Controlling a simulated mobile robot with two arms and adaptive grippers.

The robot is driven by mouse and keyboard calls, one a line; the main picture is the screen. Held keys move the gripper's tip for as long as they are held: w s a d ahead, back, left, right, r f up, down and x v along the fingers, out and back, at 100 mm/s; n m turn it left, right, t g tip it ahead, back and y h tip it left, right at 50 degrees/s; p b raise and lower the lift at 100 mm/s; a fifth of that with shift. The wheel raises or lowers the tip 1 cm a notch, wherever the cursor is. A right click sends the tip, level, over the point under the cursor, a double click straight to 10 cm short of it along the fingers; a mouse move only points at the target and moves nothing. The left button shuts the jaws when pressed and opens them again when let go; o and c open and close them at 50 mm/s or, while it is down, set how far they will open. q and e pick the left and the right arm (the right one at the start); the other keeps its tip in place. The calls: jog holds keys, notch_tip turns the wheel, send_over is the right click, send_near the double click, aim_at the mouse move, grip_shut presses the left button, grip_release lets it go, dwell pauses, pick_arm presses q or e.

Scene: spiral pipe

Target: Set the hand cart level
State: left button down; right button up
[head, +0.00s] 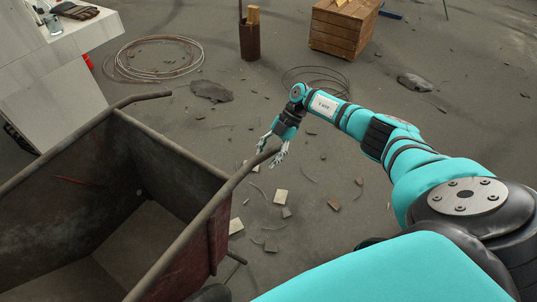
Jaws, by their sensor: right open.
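The hand cart (178,158) is a rusty, open metal box at the lower left, cut off by the picture's edges. Its left handle (145,97) and right handle (238,176) reach out past the box; the inside looks empty. Its wheels are not clearly visible, and I cannot tell how far it tilts. My right gripper (274,149) is open, its pale fingers at the tip of the right handle. I cannot tell whether the fingers touch the handle or straddle it. My left gripper is not in view.
A pale bench (60,65) with gloves (76,11) stands at upper left. Wire coils (155,60) lie behind the cart. Small rubble (280,196) litters the floor right of the cart.

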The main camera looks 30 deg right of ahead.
jog(key=shift+f, duration=0.15)
jog(key=shift+d, duration=0.1)
jog(key=v, duration=1.2)
dwell(0.3)
